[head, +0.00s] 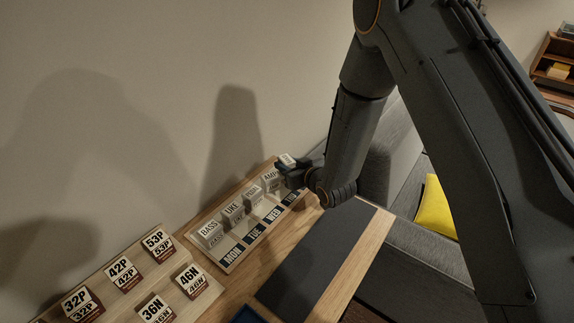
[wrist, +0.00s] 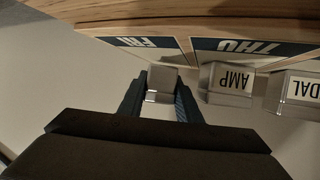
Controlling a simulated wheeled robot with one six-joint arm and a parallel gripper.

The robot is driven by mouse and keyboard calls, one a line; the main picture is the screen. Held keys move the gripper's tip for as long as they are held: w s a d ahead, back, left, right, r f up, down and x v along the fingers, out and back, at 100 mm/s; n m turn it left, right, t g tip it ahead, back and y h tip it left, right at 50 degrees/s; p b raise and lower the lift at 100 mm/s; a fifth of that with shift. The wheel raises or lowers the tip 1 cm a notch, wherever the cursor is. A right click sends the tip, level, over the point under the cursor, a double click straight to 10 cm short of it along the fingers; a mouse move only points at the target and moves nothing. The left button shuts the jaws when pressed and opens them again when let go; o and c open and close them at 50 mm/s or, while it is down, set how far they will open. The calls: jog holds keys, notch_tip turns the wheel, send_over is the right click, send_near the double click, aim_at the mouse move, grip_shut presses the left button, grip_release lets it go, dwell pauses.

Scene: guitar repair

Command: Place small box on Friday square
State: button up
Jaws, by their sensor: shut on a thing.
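My gripper (wrist: 160,92) is shut on a small grey box (wrist: 162,84), one finger on each side of it. In the wrist view the box is beside the dark FRI label (wrist: 146,43), over the pale Friday square; whether it touches the surface I cannot tell. In the head view my gripper (head: 298,172) is at the far end of the day board (head: 229,262), with a white-labelled top of the small box (head: 287,159) showing. My gripper hides the Friday square there.
Labelled boxes stand on the other day squares: BASS (head: 210,232), UKE (head: 234,212), another, and AMP (wrist: 229,82) on Thursday, close beside my gripper. The wall rises behind the board.

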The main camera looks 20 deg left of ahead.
jog(key=shift+f, duration=0.3)
jog(key=shift+f, duration=0.1)
jog(key=shift+f, duration=0.15)
jog(key=o, duration=0.9)
